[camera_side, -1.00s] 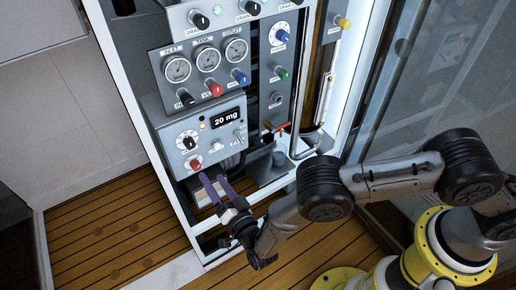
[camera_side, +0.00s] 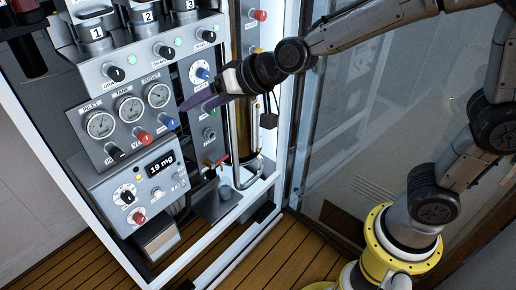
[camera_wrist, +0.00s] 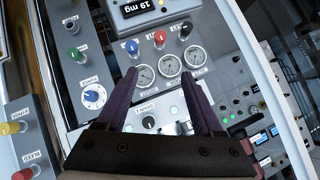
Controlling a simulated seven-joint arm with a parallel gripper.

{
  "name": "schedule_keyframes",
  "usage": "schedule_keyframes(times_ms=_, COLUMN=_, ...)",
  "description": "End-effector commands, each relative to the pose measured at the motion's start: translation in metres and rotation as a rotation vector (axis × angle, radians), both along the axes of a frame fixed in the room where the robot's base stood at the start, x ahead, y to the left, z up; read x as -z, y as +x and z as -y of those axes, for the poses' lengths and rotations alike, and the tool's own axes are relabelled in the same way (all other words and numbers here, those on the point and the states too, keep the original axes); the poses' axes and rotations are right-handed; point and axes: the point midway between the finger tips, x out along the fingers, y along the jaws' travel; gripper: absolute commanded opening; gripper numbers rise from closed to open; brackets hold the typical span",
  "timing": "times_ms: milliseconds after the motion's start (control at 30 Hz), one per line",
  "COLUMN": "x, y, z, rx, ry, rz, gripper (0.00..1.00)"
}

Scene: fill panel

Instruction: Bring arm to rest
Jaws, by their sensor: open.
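My gripper (camera_side: 207,96) is raised in front of the upper right of the fill panel (camera_side: 127,62) in the side view. Its purple fingers point left toward the panel face. In the wrist view my gripper (camera_wrist: 163,88) has its two fingers well apart with nothing between them. The gauges (camera_wrist: 170,67) show beyond the fingertips, and whether a finger touches the panel cannot be told. My arm is bent up and across from the yellow base at the lower right.
A display (camera_side: 161,165) reads 19 mg. Gauges (camera_side: 128,109), coloured knobs and numbered holders (camera_side: 147,12) crowd the panel. A glass pane (camera_side: 370,110) stands to the right.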

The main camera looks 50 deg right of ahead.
Motion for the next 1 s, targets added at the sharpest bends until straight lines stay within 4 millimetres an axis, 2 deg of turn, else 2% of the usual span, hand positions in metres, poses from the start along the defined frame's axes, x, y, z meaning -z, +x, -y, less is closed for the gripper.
schedule_keyframes(times_ms=33, x=-0.012, y=-0.024, z=0.022, rx=-0.014, ry=-0.038, rz=-0.017, gripper=0.69)
schedule_keyframes(times_ms=100, x=-0.018, y=-0.06, z=0.048, rx=-0.042, ry=-0.104, rz=-0.06, gripper=0.69)
schedule_keyframes(times_ms=167, x=-0.019, y=-0.094, z=0.07, rx=-0.062, ry=-0.163, rz=-0.098, gripper=0.69)
schedule_keyframes(times_ms=300, x=-0.011, y=-0.172, z=0.114, rx=-0.088, ry=-0.297, rz=-0.198, gripper=0.69)
schedule_keyframes(times_ms=400, x=-0.001, y=-0.218, z=0.136, rx=-0.095, ry=-0.369, rz=-0.266, gripper=0.69)
schedule_keyframes(times_ms=500, x=0.008, y=-0.25, z=0.15, rx=-0.095, ry=-0.418, rz=-0.318, gripper=0.69)
schedule_keyframes(times_ms=600, x=0.013, y=-0.268, z=0.156, rx=-0.095, ry=-0.442, rz=-0.348, gripper=0.69)
schedule_keyframes(times_ms=667, x=0.016, y=-0.272, z=0.158, rx=-0.096, ry=-0.449, rz=-0.359, gripper=0.69)
schedule_keyframes(times_ms=1000, x=0.016, y=-0.273, z=0.158, rx=-0.097, ry=-0.45, rz=-0.363, gripper=0.69)
